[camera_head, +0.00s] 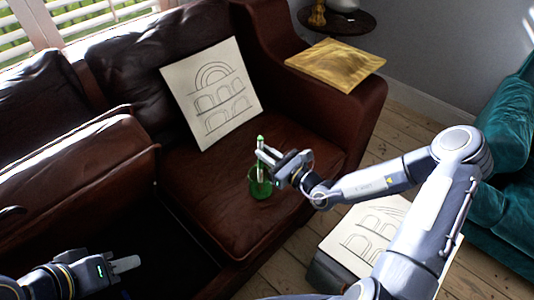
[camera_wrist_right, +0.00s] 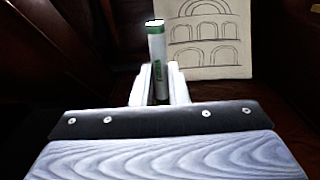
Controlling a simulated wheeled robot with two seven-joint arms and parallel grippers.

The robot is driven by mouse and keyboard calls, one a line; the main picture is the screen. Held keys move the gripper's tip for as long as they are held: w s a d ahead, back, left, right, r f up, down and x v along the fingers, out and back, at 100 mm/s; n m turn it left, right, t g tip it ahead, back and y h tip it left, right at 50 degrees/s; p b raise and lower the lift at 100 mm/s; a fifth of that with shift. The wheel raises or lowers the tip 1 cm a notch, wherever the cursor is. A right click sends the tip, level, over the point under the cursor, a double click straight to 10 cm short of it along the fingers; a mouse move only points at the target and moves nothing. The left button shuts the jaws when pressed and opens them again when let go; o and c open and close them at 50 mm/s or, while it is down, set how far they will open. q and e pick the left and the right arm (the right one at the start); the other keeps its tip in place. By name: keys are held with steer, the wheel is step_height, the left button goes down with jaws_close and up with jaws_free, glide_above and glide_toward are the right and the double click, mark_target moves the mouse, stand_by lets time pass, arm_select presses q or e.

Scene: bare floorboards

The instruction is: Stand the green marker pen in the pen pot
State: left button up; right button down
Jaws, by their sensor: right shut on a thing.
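The green marker pen (camera_head: 261,144), with a pale body and green ends, stands upright in my right gripper (camera_head: 267,156). In the right wrist view the marker (camera_wrist_right: 157,50) is between the two pale fingers (camera_wrist_right: 158,85), which are shut on it. The green, see-through pen pot (camera_head: 260,188) stands on the brown sofa seat directly below the gripper. The marker's lower end lines up with the pot's opening; I cannot tell how deep it is. The pot is not visible in the wrist view. My left gripper (camera_head: 126,264) is empty at lower left, its finger gap unclear.
A drawing of arches (camera_head: 212,92) leans against the sofa back (camera_head: 130,55). A gold cushion (camera_head: 336,64) lies on the sofa arm. Another drawing (camera_head: 365,232) lies low beside my right arm. A teal sofa (camera_head: 505,175) is at right, with bare floorboards between.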

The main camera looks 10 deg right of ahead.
steer(key=shift+f+b, duration=3.15)
steer(key=shift+f, duration=2)
steer(key=c, duration=1.3)
jaws_free()
steer(key=shift+c, duration=0.2)
steer(key=shift+s, duration=0.1)
steer(key=p, duration=0.2)
glide_toward(267, 182)
steer(key=shift+w+a+r, duration=0.3)
steer(key=shift+w+r, duration=0.15)
steer(key=shift+r, duration=0.4)
steer(key=shift+w+a+r, duration=0.25)
steer(key=shift+w+r, duration=0.2)
steer(key=shift+r, duration=0.35)
